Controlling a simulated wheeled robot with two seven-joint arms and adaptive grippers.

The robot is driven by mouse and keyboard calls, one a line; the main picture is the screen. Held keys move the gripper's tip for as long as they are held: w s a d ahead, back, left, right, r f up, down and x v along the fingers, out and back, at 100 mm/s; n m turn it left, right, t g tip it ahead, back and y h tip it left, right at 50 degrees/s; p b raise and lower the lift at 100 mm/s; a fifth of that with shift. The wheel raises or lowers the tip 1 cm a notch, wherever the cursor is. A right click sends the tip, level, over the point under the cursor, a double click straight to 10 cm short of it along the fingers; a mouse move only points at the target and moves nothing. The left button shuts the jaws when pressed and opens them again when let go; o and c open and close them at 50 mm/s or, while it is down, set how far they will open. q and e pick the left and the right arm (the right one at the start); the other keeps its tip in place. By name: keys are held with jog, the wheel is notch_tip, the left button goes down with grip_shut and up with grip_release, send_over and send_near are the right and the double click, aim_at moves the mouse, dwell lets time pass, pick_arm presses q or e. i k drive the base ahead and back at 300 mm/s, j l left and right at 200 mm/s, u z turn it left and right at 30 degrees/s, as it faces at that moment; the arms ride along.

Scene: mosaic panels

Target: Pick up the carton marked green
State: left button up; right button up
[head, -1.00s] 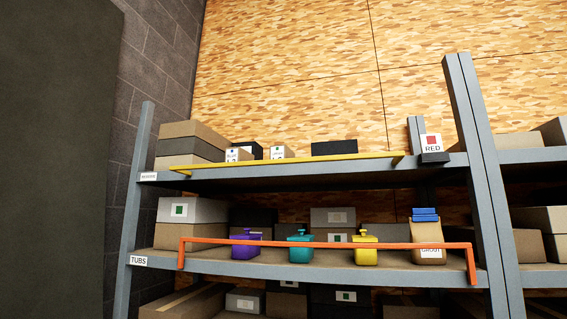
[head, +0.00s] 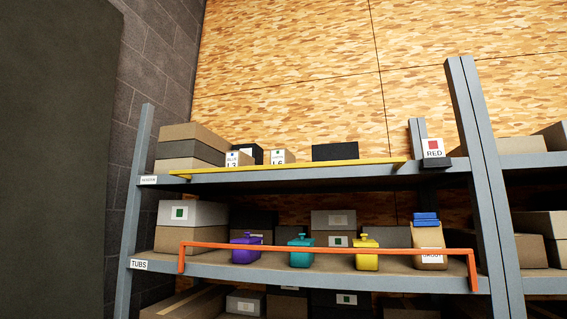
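Two small cartons stand on the upper shelf behind a yellow bar. The left carton (head: 238,160) has a white label that seems to read BLUE, with L3 below. The right carton (head: 282,157) has a white label with a small green patch and larger characters that look like L5; its colour word is too small to read surely. Their lower edges are partly hidden by the bar. Neither of my grippers is in view.
The yellow bar (head: 290,167) runs along the upper shelf front. A RED sign (head: 433,148) stands at its right. Below, an orange rail (head: 330,248) fronts purple (head: 246,250), teal (head: 301,253) and yellow (head: 366,256) tubs and a bag (head: 428,240). Grey posts (head: 476,170) flank the bay.

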aim_at(280, 155)
jog(key=i+l+u, duration=0.1)
jog(key=i+u, duration=0.15)
jog(key=u, duration=0.25)
jog(key=i+l+u, duration=0.2)
jog(key=u, duration=0.3)
jog(key=i+l+u, duration=0.15)
jog(key=l+u, duration=0.15)
jog(key=u, duration=0.2)
